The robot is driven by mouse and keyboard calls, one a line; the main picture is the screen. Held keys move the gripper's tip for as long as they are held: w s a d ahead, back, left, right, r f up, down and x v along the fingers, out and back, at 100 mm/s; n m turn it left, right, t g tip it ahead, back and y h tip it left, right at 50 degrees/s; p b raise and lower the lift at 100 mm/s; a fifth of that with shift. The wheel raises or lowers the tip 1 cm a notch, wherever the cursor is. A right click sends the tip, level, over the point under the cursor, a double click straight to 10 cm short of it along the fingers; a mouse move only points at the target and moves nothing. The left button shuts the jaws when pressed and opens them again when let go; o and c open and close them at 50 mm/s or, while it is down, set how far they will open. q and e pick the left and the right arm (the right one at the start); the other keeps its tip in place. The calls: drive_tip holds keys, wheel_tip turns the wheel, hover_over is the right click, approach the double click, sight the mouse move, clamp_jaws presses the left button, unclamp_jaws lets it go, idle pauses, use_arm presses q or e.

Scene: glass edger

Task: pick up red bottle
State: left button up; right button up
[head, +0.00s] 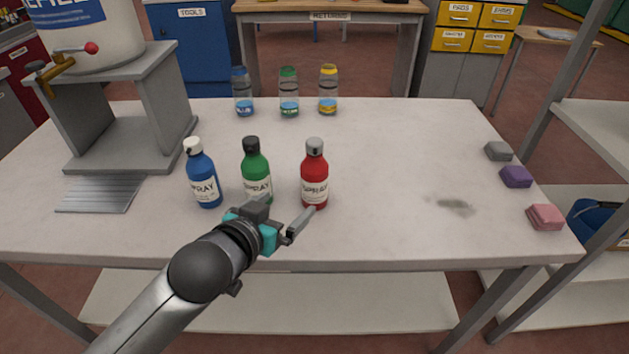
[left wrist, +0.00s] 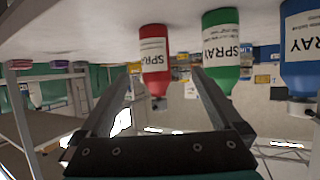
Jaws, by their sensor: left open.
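The red bottle (head: 315,178) has a grey cap and a white SPRAY label and stands upright on the table. It also shows in the left wrist view (left wrist: 155,62), upside down. My left gripper (head: 287,211) is open and empty, just in front of the red and green bottles. In the left wrist view the red bottle appears between the fingertips (left wrist: 160,74), seemingly beyond them; I cannot tell the exact gap. My right gripper is in neither view.
A green bottle (head: 256,172) and a blue bottle (head: 202,178) stand left of the red one. Several clear bottles, one being yellow-capped (head: 328,92), stand behind. Grey, purple and pink blocks (head: 545,216) lie at the right edge. A dispenser stand (head: 160,105) is at left.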

sight(306, 186)
use_arm(q)
drive_tip(key=x, duration=0.3)
drive_tip(key=b+x, duration=0.1)
drive_tip(key=x, duration=0.3)
drive_tip(key=r+b+x, duration=0.1)
drive_tip(key=x, duration=0.2)
drive_tip(key=shift+w+d, duration=0.3)
drive_tip(key=shift+w, duration=0.05)
drive_tip(key=b+x, duration=0.1)
drive_tip(key=x, duration=0.1)
drive_tip(key=b+x, duration=0.1)
drive_tip(key=x, duration=0.1)
drive_tip(key=shift+s+d, duration=0.1)
drive_tip(key=shift+d, duration=0.25)
drive_tip(key=shift+w+d+f, duration=0.15)
drive_tip(key=shift+w+d, duration=0.05)
drive_tip(key=shift+w, duration=0.35)
drive_tip(key=shift+c, duration=1)
drive_tip(key=c, duration=0.8)
clamp_jaws()
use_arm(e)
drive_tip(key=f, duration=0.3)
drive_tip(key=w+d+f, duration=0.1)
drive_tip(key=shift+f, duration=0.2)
